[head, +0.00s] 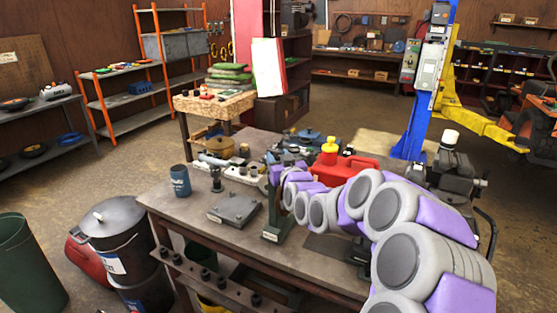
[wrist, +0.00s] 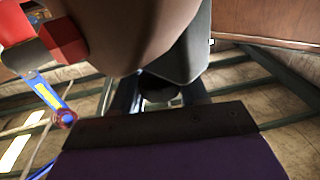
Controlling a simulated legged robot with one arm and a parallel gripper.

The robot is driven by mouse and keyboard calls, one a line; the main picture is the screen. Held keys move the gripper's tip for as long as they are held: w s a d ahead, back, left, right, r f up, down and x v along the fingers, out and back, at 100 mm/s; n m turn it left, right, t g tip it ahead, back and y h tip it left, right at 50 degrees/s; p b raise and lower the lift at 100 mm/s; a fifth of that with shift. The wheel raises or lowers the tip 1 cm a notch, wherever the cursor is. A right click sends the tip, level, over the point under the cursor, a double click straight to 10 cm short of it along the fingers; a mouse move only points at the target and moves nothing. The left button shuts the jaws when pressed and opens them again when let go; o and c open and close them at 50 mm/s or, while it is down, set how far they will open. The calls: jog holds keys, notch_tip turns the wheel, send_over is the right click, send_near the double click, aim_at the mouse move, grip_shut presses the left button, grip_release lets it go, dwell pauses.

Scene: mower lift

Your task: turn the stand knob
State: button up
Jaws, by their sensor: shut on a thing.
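A green stand (head: 272,234) stands upright on the workbench, near its middle. My arm reaches in from the right, and my gripper (head: 277,178) is at the upper part of this stand. In the wrist view a dark rounded knob (wrist: 160,90) shows just beyond the dark edge of my gripper, below a grey body. My gripper is shut on the knob. My fingers and arm hide most of the knob in the head view, and its turn angle cannot be told.
The workbench (head: 160,205) also carries a blue can (head: 180,181), a grey metal block (head: 234,208), a red fuel can (head: 345,168) and a dark machine (head: 452,170) at right. A black bin (head: 117,235) stands left of the bench. A blue lift post (head: 425,90) rises behind.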

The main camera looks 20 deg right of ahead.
jog(key=shift+d+r, duration=0.1)
jog(key=shift+r, duration=0.35)
jog(key=o, duration=0.7)
jog(key=shift+w, duration=0.1)
jog(key=shift+o, duration=1.3)
jog(key=shift+f, duration=0.25)
jog(key=shift+f, duration=0.1)
